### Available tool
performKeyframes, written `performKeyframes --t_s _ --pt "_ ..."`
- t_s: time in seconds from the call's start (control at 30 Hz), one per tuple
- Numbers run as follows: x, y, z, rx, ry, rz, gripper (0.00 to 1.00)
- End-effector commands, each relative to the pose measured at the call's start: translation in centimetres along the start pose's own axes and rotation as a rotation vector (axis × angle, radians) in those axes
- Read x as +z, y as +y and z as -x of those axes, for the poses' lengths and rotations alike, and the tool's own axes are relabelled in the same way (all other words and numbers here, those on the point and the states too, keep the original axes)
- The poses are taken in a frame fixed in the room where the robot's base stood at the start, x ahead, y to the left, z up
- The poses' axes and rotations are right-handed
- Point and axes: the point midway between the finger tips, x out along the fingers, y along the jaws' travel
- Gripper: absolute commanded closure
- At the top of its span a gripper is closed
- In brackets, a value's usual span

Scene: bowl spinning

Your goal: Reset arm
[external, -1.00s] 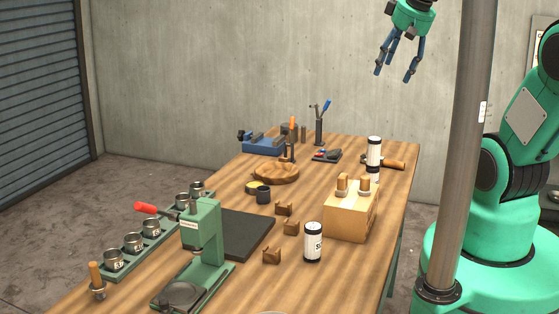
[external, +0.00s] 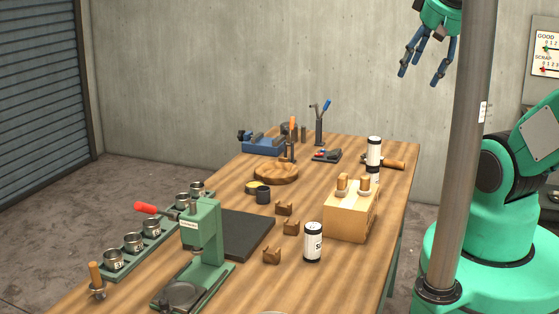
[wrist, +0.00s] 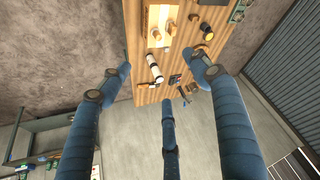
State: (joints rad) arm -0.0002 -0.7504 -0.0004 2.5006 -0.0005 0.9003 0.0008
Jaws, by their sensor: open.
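My gripper (external: 422,68) hangs in the air at the upper right of the external view, high above the far right end of the workbench. Its blue fingers are spread open, with nothing between them. Part of my green arm is hidden behind the grey pole. In the wrist view the open fingers (wrist: 165,80) point toward the bench (wrist: 146,95), which lies well beyond them. The fingers touch nothing.
The wooden workbench (external: 340,274) holds a green press (external: 203,235), a wooden block with pegs (external: 350,213), white cans (external: 313,242), a round wooden board (external: 276,173) and a blue vise (external: 262,146). A grey pole (external: 467,150) stands right of the bench. The air around my gripper is mostly free.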

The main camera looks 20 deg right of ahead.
Motion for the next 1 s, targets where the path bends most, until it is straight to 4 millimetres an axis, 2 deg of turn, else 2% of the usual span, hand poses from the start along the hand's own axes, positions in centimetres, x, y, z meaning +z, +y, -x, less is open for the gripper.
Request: performKeyframes --t_s 0.27,0.8,1.0 --pt "1.0 0.0 -1.9 0.000 0.000 0.000 0.37" --pt "5.0 0.0 -9.4 0.000 0.000 0.000 0.37" --pt "5.5 0.0 -10.4 0.000 0.000 0.000 0.37"
